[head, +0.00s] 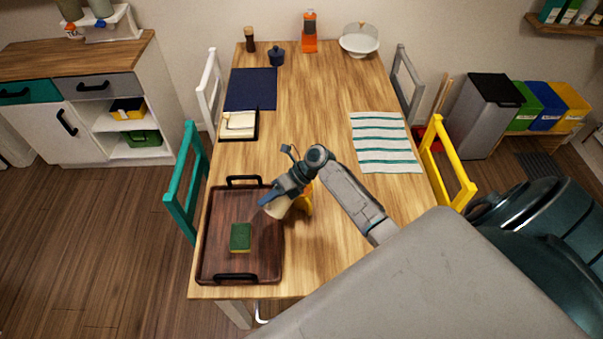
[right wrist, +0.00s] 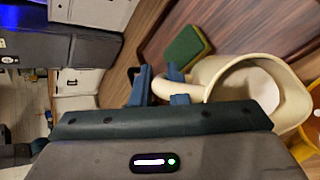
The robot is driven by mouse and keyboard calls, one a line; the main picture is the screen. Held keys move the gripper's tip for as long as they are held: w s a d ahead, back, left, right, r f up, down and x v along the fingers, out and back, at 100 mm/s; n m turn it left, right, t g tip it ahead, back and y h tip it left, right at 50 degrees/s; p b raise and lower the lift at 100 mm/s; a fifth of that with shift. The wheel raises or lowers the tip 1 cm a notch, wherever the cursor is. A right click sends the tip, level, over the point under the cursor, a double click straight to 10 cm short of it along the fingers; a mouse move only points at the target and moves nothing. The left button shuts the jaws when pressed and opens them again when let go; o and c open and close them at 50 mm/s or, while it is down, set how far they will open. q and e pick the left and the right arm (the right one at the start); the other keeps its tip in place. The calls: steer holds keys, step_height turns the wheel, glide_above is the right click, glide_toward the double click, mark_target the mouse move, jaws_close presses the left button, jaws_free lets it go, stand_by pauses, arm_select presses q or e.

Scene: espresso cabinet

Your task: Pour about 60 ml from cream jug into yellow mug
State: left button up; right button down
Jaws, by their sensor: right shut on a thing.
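The cream jug (head: 277,209) is in my right gripper (head: 272,196), above the right edge of the tray. In the right wrist view the blue fingers (right wrist: 165,92) are shut on the handle of the jug (right wrist: 215,72). The jug's open mouth shows pale contents inside. The yellow mug (head: 306,203) is just right of the jug, partly hidden by my gripper and arm. In the right wrist view a piece of the mug (right wrist: 298,108) shows at the right edge, partly behind the jug. I see no stream between them. My left gripper is out of view.
A dark wooden tray (head: 215,262) with black handles holds a green and yellow sponge (head: 240,238). A striped cloth (head: 385,150), a navy mat (head: 250,90) and a black-edged holder (head: 238,125) lie farther back. The table's middle and front right are clear.

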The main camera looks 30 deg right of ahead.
steer(key=shift+w+d+r+y, duration=0.1)
steer(key=shift+r+y, duration=0.15)
steer(key=shift+y, duration=0.05)
stand_by(0.6)
steer(key=shift+s+a+f+n+t+h, duration=0.25)
steer(key=shift+s+a+f+n+h, duration=0.1)
steer(key=shift+a+f+h, duration=1.05)
steer(key=shift+s+a+f+n+t+h, duration=0.35)
steer(key=shift+a+f+h, duration=0.9)
steer(key=shift+a+h, duration=0.3)
steer(key=shift+s+a+f+n+t+h, duration=0.2)
steer(key=shift+s+a+f+n+h, duration=0.15)
steer(key=shift+a+f+h, duration=1.15)
